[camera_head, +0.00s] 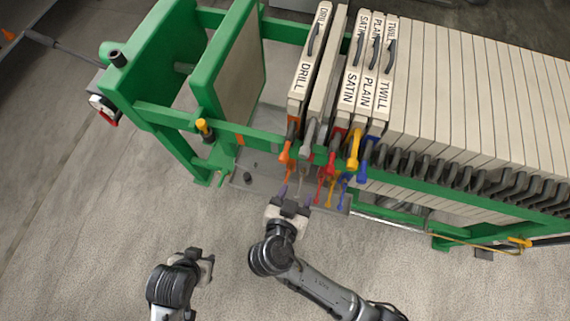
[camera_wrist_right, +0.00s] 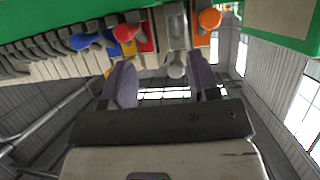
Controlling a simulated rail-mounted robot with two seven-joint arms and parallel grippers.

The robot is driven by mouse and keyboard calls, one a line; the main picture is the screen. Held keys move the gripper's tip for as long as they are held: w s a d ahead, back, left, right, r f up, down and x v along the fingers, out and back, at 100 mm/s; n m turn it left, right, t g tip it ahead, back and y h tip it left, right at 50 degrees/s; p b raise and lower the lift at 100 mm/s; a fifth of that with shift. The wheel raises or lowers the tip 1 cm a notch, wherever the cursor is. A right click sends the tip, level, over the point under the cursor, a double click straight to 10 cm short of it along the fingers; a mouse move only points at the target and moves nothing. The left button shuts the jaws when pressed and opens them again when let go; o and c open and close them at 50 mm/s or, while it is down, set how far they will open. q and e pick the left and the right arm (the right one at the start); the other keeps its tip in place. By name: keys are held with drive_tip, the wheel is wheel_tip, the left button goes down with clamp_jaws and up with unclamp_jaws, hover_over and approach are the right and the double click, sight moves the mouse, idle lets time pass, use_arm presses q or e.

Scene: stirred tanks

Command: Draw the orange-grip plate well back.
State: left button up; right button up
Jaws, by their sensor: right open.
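The orange-grip plate (camera_head: 304,80) is a beige slab marked DRILL, upright in the green frame, leftmost of the labelled plates. Its orange grip (camera_head: 286,150) sticks out at the near side and shows at upper right in the right wrist view (camera_wrist_right: 209,19). My right gripper (camera_head: 292,194) is open and empty, below and apart from the grips in the head view. In the right wrist view its fingers (camera_wrist_right: 162,82) stand apart with the grey grip (camera_wrist_right: 176,66) seen between them; the orange grip lies right of them. My left gripper (camera_head: 207,266) is low at left; its jaws are unclear.
Right of the DRILL plate stand plates with grey, red (camera_head: 332,163), yellow (camera_head: 353,150) and blue (camera_head: 365,165) grips. A long pack of plates (camera_head: 480,90) with dark handles fills the right. A green rail (camera_head: 250,130) runs before them. A gap lies left of DRILL.

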sight(282, 162)
drive_tip(key=a+f+m+t+b, duration=0.1)
drive_tip(key=a+f+t+b, duration=0.35)
drive_tip(key=a+b, duration=0.2)
use_arm(q)
wheel_tip(282, 162, down, 10)
drive_tip(key=b, duration=0.1)
use_arm(e)
drive_tip(key=shift+t, duration=0.25)
drive_tip(key=x, duration=1.4)
drive_tip(key=shift+s+d+r, duration=0.1)
drive_tip(key=shift+d+r, duration=0.1)
drive_tip(key=shift+r, duration=0.1)
use_arm(q)
drive_tip(key=shift+w, duration=0.1)
use_arm(e)
drive_tip(key=c, duration=0.5)
clamp_jaws()
